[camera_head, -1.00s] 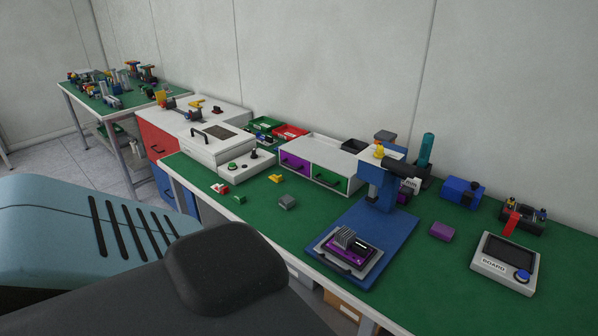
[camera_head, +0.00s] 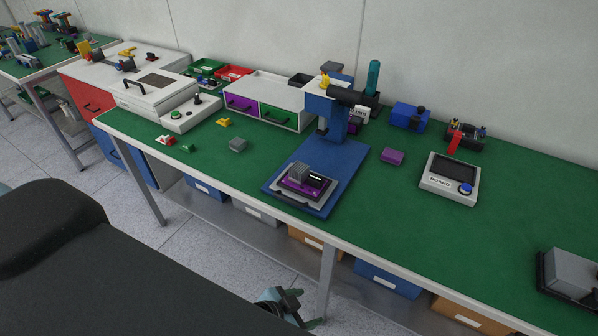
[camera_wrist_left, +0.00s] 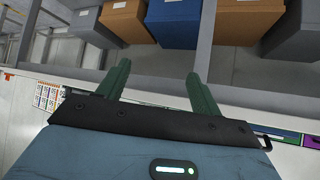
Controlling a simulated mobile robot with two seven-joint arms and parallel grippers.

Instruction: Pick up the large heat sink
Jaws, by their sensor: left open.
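A grey finned block (camera_head: 299,172), which looks like a heat sink, sits on the purple board (camera_head: 317,190) in the tray at the foot of the blue press. Another small grey block (camera_head: 238,144) lies on the green tabletop left of the press; its fins are too small to make out. I cannot tell from size alone which is the large heat sink. My left gripper (camera_head: 306,307) is low in front of the table, below the tabletop edge and apart from both blocks. In the left wrist view its green fingers (camera_wrist_left: 158,72) are spread with nothing between them. My right gripper is not in view.
The blue press (camera_head: 345,125) stands over the board. A purple block (camera_head: 392,156), a device labelled BOARD (camera_head: 450,180) and a grey block in a dark holder (camera_head: 572,272) are to its right. Bins (camera_head: 387,278) fill the shelf below. The front right tabletop is mostly clear.

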